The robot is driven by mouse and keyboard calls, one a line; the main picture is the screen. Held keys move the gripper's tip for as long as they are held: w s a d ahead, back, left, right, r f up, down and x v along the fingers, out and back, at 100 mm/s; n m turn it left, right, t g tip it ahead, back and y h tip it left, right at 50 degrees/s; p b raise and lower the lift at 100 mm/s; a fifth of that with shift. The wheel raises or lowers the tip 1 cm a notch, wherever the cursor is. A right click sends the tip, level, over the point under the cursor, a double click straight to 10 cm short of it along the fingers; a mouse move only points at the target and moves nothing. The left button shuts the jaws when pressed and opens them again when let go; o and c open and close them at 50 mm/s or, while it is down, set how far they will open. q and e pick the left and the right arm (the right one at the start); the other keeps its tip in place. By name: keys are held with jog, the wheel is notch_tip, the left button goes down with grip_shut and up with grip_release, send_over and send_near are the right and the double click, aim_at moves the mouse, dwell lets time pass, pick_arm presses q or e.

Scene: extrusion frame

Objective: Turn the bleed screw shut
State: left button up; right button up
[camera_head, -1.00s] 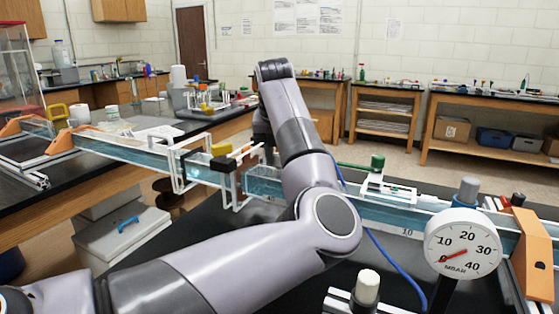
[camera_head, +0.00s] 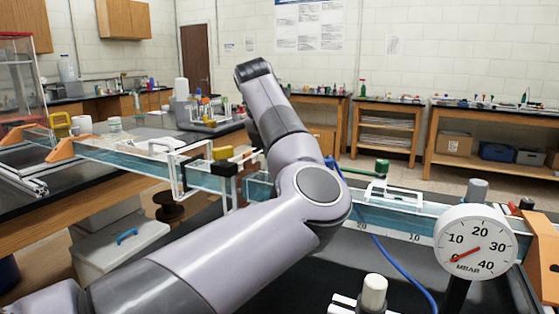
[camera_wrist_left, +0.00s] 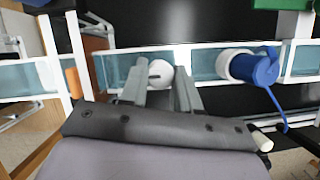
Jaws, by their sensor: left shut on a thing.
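A white round slotted head (camera_wrist_left: 158,74), which looks like the bleed screw, sits over the clear channel in the left wrist view. My left gripper (camera_wrist_left: 161,82) has its two grey fingers on either side of it and is shut on it. The fingers partly cover it, so the contact is not fully visible. In the head view my left arm crosses the middle, and its gripper and the screw are hidden. My right gripper is not in view.
A long water channel (camera_head: 400,219) runs across the bench. A round mbar gauge (camera_head: 476,246) stands at right, its red needle near 0. A blue hose (camera_head: 400,262) crosses the bench; its blue fitting (camera_wrist_left: 264,68) sits right of the fingers. A white-topped post (camera_head: 374,291) stands in front.

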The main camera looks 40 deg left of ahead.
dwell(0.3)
pick_arm(q)
jog(key=o, duration=1.1)
jog(key=shift+c, duration=0.2)
jog(key=v, duration=0.7)
jog(key=shift+r, duration=0.2)
